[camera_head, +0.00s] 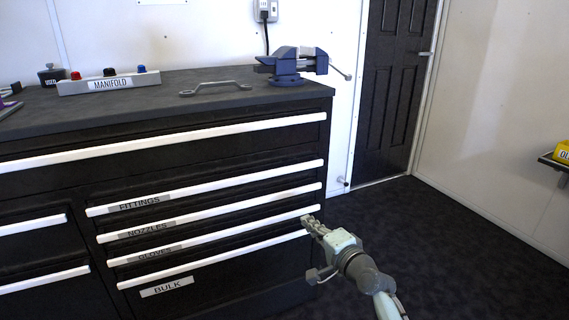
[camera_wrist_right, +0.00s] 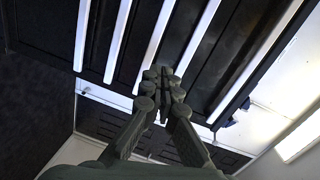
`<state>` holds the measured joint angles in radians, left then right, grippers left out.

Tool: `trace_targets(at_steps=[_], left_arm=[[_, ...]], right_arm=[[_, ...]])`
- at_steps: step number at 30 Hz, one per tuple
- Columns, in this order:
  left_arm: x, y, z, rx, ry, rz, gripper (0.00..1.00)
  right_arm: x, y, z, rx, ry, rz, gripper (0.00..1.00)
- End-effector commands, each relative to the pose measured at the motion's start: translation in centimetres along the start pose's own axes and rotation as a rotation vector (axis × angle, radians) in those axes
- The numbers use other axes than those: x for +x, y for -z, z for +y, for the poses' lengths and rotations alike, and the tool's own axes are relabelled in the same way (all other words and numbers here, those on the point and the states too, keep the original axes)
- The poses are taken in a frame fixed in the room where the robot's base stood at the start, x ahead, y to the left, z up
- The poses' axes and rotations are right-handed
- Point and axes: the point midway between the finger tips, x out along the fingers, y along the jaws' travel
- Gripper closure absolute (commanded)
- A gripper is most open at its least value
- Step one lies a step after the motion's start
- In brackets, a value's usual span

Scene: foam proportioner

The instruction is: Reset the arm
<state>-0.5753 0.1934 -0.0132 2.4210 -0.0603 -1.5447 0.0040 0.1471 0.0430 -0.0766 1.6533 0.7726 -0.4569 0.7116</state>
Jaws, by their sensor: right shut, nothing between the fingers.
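My right arm comes in from the bottom right in the head view. Its gripper (camera_head: 309,222) is in front of the right end of the black drawer cabinet (camera_head: 230,280), near the ends of the lower white drawer handles. In the right wrist view the gripper's fingers (camera_wrist_right: 164,78) meet at the tips, shut and empty, with the white handles behind them. Whether the fingertips touch the cabinet is hard to tell. My left gripper is not in view.
On the bench top (camera_head: 150,100) stand a manifold block (camera_head: 110,82), a wrench (camera_head: 215,88) and a blue vise (camera_head: 290,66). All drawers look closed. A black door (camera_head: 393,90) is at the back. Dark floor (camera_head: 440,240) right of the cabinet is clear.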

Motion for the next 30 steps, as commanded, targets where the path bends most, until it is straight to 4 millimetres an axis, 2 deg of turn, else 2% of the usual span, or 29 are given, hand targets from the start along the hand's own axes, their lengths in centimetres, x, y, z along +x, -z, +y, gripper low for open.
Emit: trace_targets(at_steps=[1,5,6,8,9,13,15,18,21,24,30], left_arm=[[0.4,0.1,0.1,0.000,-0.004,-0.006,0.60],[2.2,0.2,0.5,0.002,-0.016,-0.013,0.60],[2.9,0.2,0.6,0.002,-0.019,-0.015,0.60],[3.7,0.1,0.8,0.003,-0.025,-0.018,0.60],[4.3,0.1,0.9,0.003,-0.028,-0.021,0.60],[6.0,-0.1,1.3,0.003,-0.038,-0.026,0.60],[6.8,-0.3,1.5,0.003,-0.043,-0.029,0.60],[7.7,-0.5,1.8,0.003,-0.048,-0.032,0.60],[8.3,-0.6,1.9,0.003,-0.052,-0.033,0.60],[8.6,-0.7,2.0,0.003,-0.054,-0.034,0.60],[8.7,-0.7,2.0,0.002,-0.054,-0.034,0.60]], right_arm=[[-1.7,-0.9,2.6,-0.085,-0.077,-0.027,1.00],[-7.3,-3.1,10.2,-0.364,-0.307,-0.134,1.00],[-9.4,-3.6,12.4,-0.450,-0.380,-0.175,1.00],[-12.8,-4.2,15.5,-0.572,-0.486,-0.240,1.00],[-15.2,-4.5,17.5,-0.647,-0.557,-0.287,1.00],[-23.4,-4.8,22.4,-0.872,-0.774,-0.452,1.00],[-27.6,-4.7,24.2,-0.969,-0.875,-0.538,1.00],[-32.4,-4.3,25.7,-1.069,-0.988,-0.642,1.00],[-35.6,-4.0,26.4,-1.129,-1.059,-0.713,1.00],[-37.0,-3.7,26.7,-1.158,-1.093,-0.748,1.00],[-37.2,-3.7,26.7,-1.161,-1.096,-0.751,1.00]])
